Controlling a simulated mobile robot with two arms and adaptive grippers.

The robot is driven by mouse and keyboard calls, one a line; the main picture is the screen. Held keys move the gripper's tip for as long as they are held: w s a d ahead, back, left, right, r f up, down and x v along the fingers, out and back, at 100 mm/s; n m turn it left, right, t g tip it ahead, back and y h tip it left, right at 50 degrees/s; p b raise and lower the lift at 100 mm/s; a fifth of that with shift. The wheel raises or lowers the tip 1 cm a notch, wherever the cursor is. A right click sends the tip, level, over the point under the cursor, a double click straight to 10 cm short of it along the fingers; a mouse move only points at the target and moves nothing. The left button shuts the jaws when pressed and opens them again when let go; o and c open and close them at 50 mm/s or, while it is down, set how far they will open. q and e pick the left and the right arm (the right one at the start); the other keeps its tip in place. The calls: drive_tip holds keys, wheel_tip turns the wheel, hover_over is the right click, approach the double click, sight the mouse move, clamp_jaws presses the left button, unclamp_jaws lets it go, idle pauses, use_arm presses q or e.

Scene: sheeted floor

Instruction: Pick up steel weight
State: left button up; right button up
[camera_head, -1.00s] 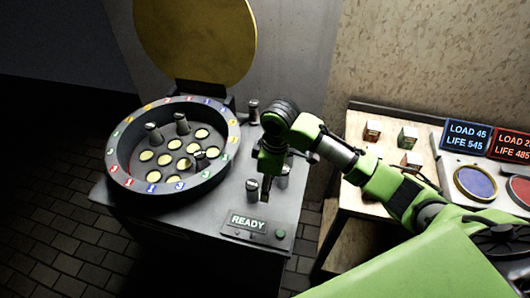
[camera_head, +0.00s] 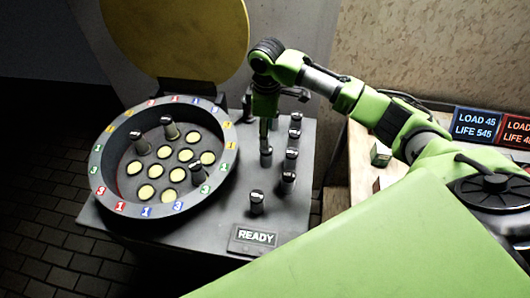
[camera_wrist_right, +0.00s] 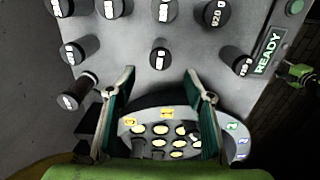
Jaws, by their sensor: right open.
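Several dark steel weights with pale labelled tops stand upright on the grey console (camera_head: 225,225), including a front one (camera_head: 257,203) and a right one (camera_head: 288,183). My right gripper (camera_head: 264,140) points down over the console, just above one weight (camera_head: 266,157). In the right wrist view my open, empty gripper (camera_wrist_right: 159,78) has that weight (camera_wrist_right: 160,58) just beyond its fingertips, roughly centred between them; contact is not visible. Other weights stand around it, such as one at the left (camera_wrist_right: 80,90). My left gripper is not in view.
A round grey tub (camera_head: 97,165) with numbered rim tiles holds yellow discs and three weights, left of my gripper. A READY panel (camera_head: 255,238) is at the console front. A yellow disc (camera_head: 180,35) stands behind. A wooden table (camera_head: 360,155) with a block is right.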

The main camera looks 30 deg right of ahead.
sight(266, 151)
wheel_tip(266, 151, down, 4)
drive_tip(key=shift+w, duration=0.1)
wheel_tip(266, 151, down, 2)
drive_tip(key=shift+f+p, duration=0.1)
drive_tip(key=shift+p, duration=0.7)
drive_tip(key=shift+s+f, duration=0.2)
drive_tip(key=shift+f, duration=1.5)
drive_tip(key=c, duration=1.2)
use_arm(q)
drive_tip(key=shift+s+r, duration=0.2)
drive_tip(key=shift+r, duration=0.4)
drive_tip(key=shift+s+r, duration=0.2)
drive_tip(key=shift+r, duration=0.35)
use_arm(e)
drive_tip(key=shift+w, duration=0.1)
clamp_jaws()
